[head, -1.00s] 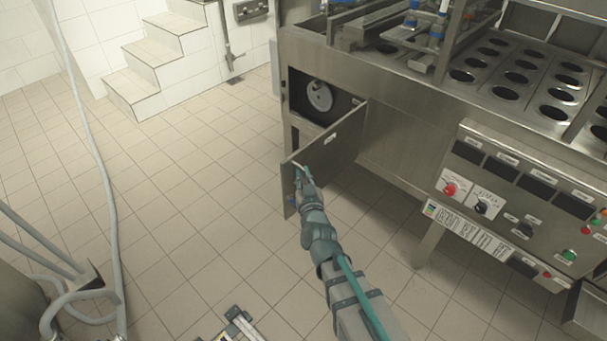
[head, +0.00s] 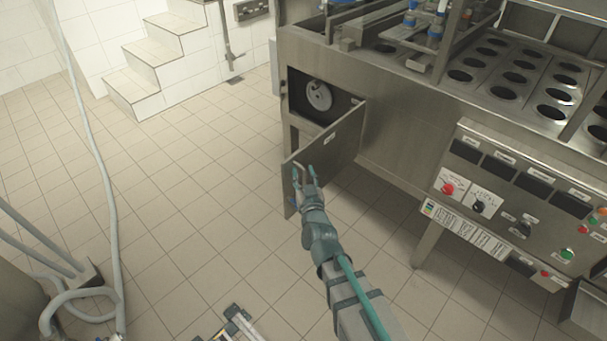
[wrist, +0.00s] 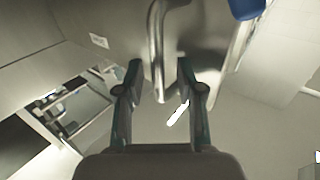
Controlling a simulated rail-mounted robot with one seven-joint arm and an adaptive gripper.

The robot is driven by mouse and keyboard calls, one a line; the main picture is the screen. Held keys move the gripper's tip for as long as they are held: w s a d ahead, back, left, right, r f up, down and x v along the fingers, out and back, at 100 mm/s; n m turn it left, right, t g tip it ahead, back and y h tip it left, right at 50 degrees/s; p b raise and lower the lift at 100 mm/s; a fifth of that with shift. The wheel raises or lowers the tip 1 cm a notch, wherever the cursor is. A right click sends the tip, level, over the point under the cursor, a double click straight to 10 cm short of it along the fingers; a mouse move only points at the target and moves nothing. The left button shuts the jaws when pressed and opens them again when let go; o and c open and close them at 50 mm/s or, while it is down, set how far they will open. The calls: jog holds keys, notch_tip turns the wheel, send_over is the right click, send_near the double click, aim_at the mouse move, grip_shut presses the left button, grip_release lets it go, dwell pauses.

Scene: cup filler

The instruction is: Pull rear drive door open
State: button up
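The rear drive door (head: 335,150) is a flat steel panel. It stands swung well out from the machine, with its hinge side at the right and its free edge toward the left. A bent metal bar handle (wrist: 155,45) is on its face, near the free edge. My gripper (head: 304,173) is in front of the handle with its fingers apart. In the wrist view my gripper (wrist: 158,80) shows both fingers spread, with the handle bar lying in the gap near the tips. Neither finger appears pressed on the bar.
The opened compartment (head: 325,97) shows a round grey disc inside. The steel machine body (head: 400,130) is behind and right of the door, with a control panel (head: 510,200) further right. The tiled floor (head: 200,190) left of the door is clear. A hose (head: 105,190) lies far left.

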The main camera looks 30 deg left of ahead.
jog(key=shift+r, duration=0.1)
notch_tip(320, 180, up, 10)
jog(key=shift+s+d+f, duration=0.1)
jog(key=shift+f, duration=0.15)
jog(key=shift+s+r, duration=0.1)
jog(key=shift+r, duration=0.15)
jog(key=shift+f, duration=0.1)
